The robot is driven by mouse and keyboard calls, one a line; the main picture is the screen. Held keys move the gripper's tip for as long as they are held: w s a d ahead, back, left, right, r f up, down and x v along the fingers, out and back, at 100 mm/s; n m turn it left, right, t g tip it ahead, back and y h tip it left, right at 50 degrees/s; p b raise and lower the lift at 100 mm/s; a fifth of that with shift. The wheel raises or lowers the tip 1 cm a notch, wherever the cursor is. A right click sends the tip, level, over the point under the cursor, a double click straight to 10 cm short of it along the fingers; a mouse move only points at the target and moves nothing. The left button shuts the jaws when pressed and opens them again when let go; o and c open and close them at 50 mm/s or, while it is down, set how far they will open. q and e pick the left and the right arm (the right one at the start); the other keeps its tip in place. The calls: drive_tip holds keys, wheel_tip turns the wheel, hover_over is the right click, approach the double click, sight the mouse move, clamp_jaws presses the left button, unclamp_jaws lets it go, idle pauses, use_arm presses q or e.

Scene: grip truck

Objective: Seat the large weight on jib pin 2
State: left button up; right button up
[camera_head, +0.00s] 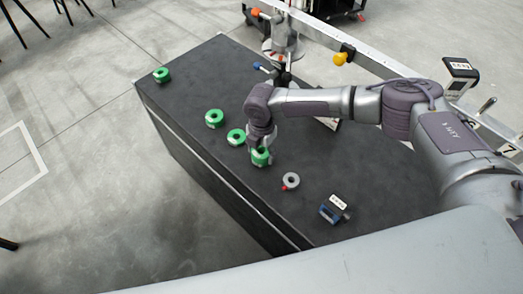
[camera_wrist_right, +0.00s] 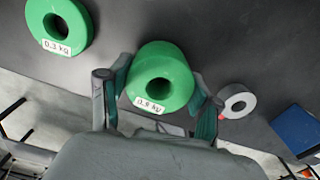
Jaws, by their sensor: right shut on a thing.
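A thick green ring weight (camera_head: 260,158) is between the fingers of my right gripper (camera_head: 259,147), over the dark table near its front edge. In the right wrist view this weight (camera_wrist_right: 160,58) shows its centre hole and a kg label whose number is hard to read. A finger is at each side of it, shut on it. I cannot tell whether it touches the table. The jib beam (camera_head: 385,70) runs behind my right arm, which hides part of it. I cannot make out which pin is number 2. My left gripper is not in view.
More green weights stand on the table (camera_head: 190,82): one close by (camera_head: 236,137), one farther left (camera_head: 214,119), one at the far corner (camera_head: 161,75). A grey ring (camera_head: 291,180) and a blue device (camera_head: 330,214) lie to the right. A yellow knob (camera_head: 340,59) is by the beam.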

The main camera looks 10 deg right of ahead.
drive_tip(key=shift+r+p, duration=0.85)
drive_tip(key=shift+r, duration=0.2)
wheel_tip(320, 180, up, 5)
drive_tip(key=p, duration=0.4)
drive_tip(key=shift+p, duration=0.4)
idle(0.3)
wheel_tip(320, 180, up, 8)
drive_tip(key=p, duration=0.7)
drive_tip(key=shift+f, duration=0.15)
idle(0.6)
drive_tip(key=shift+f, duration=0.1)
